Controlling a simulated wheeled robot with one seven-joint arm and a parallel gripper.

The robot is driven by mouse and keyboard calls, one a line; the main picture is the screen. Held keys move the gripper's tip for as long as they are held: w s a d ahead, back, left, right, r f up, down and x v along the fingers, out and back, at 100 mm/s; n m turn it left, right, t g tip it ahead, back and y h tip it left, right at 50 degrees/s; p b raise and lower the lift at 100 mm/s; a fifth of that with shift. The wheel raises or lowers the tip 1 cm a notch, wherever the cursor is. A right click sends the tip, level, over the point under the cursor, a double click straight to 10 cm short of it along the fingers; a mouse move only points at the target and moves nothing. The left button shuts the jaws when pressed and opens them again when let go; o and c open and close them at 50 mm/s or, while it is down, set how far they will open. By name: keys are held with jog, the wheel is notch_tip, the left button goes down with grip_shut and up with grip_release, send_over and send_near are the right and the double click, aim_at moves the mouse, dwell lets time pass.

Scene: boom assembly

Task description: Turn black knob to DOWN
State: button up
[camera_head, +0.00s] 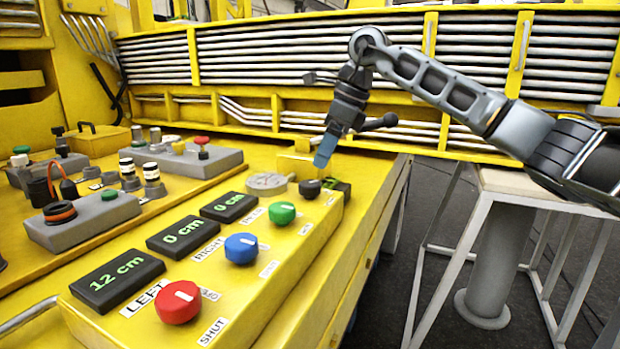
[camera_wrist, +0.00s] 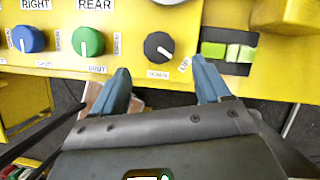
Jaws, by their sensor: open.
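The black knob (camera_wrist: 159,46) sits on the yellow control panel, with a white pointer line that slants toward the lower right in the wrist view. White labels lie beside it; one reads like UP, and the one below it is too small to read surely. The knob also shows in the head view (camera_head: 309,188) at the panel's far end. My gripper (camera_wrist: 163,82) is open and empty, its two blue fingers apart. In the head view my gripper (camera_head: 324,150) points down above the knob. The fingers do not appear to touch it.
Green (camera_head: 282,213), blue (camera_head: 241,248) and red (camera_head: 178,302) knobs stand along the same panel, with displays beside them. A green-lit indicator (camera_wrist: 228,50) is right of the black knob. A yellow block (camera_wrist: 286,25) rises nearby. A grey-legged stand (camera_head: 492,215) is at the right.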

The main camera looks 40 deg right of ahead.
aim_at(310, 183)
jog(key=x, duration=0.7)
jog(key=shift+a, duration=0.15)
jog(key=c, duration=1)
